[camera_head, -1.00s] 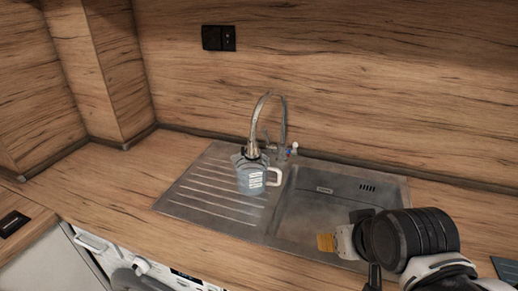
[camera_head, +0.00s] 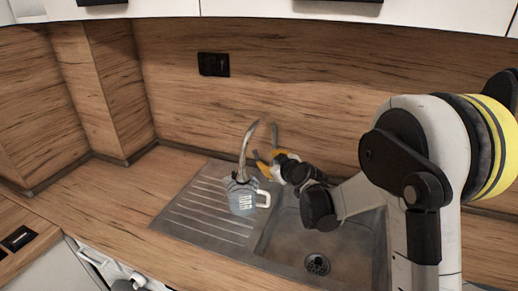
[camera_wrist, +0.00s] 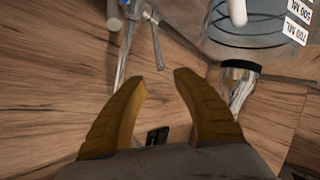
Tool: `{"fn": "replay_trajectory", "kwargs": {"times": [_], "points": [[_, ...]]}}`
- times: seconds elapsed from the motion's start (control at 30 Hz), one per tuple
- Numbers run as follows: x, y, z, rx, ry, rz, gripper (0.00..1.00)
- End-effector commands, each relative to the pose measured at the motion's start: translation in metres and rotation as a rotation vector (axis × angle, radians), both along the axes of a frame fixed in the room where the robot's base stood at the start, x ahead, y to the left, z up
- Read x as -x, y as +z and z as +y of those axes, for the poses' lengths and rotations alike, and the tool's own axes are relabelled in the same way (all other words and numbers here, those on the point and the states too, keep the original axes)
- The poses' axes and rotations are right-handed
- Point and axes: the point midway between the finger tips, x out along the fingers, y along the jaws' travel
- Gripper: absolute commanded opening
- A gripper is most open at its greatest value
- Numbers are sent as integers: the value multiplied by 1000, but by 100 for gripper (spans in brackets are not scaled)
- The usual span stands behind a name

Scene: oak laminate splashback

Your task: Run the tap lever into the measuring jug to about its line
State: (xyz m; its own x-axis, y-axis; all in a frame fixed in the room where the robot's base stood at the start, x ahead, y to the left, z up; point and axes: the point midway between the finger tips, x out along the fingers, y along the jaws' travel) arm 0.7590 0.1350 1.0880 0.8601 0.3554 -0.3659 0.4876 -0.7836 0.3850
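The measuring jug (camera_head: 240,199) is grey-blue with white label marks and a pale handle. It stands upright on the ribbed drainer, and its side with "700 ML" shows in the wrist view (camera_wrist: 255,30). The chrome tap's curved spout (camera_head: 246,147) comes down at the jug's mouth. My gripper (camera_head: 266,158) is at the tap, behind and right of the jug. In the wrist view its yellow fingers (camera_wrist: 162,82) are apart with nothing between them. A thin chrome tap lever (camera_wrist: 156,45) shows just beyond the fingertips. Any water and its level cannot be made out.
The steel sink bowl (camera_head: 345,252) lies right of the jug, under my arm. A black socket (camera_head: 213,65) is on the wood splashback behind. White cupboards (camera_head: 270,8) hang above. The counter left of the drainer (camera_head: 110,190) is clear.

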Motion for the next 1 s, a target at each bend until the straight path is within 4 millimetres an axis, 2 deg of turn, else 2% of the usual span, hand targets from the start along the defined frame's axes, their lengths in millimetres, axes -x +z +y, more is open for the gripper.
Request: {"fn": "replay_trajectory", "kwargs": {"times": [0.27,0.5,0.7,1.0], "points": [[-23,-15,10,11,8,-24,36],[-65,-32,26,11,8,-24,36],[-91,-42,37,11,8,-24,36],[-102,-45,42,11,6,-23,36]]}}
